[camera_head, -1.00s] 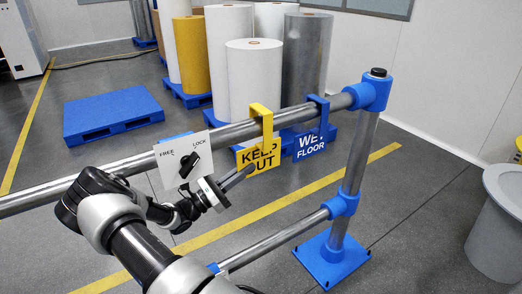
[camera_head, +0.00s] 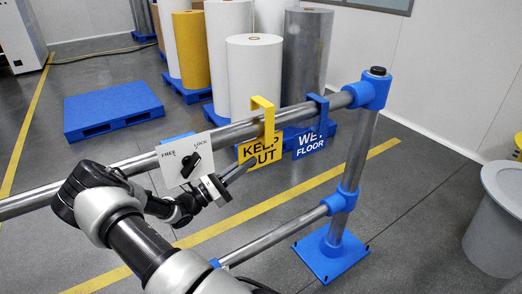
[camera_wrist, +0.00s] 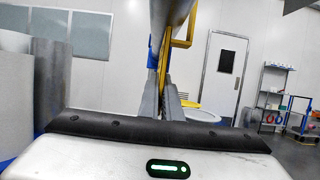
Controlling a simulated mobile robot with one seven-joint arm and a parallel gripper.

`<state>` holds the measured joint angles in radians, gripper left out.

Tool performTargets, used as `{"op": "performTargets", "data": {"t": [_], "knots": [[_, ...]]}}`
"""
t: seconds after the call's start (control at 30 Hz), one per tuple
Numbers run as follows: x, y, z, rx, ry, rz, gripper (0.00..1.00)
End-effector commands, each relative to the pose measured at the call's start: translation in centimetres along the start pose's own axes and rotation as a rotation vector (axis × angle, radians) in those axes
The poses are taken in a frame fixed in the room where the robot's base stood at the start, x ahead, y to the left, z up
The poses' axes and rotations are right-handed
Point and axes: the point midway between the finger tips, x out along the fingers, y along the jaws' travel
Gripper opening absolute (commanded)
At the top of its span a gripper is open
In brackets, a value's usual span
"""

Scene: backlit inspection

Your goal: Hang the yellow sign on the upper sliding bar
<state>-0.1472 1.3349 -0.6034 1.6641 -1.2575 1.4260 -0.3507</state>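The yellow KEEP OUT sign (camera_head: 261,151) is at the upper bar (camera_head: 233,134), its hook over the bar with the top of the hook a little above it. My gripper (camera_head: 243,171) reaches in from the lower left to the sign's lower left edge. In the wrist view the yellow sign (camera_wrist: 163,62) shows edge-on between the two fingers (camera_wrist: 161,103), which appear shut on it. The fingertips are partly hidden there.
A blue WET FLOOR sign (camera_head: 310,143) hangs close to the right on the same bar. A FREE/LOCK plate (camera_head: 174,171) with a black knob sits left of the gripper.

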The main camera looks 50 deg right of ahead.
Motion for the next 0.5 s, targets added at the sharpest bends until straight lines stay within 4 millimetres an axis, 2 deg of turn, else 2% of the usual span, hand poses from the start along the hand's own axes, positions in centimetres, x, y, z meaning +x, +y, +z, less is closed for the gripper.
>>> {"op": "performTargets", "data": {"t": [0.5], "knots": [[0.0,-3.2,0.1,-0.001,0.0,0.001,0.0]]}}
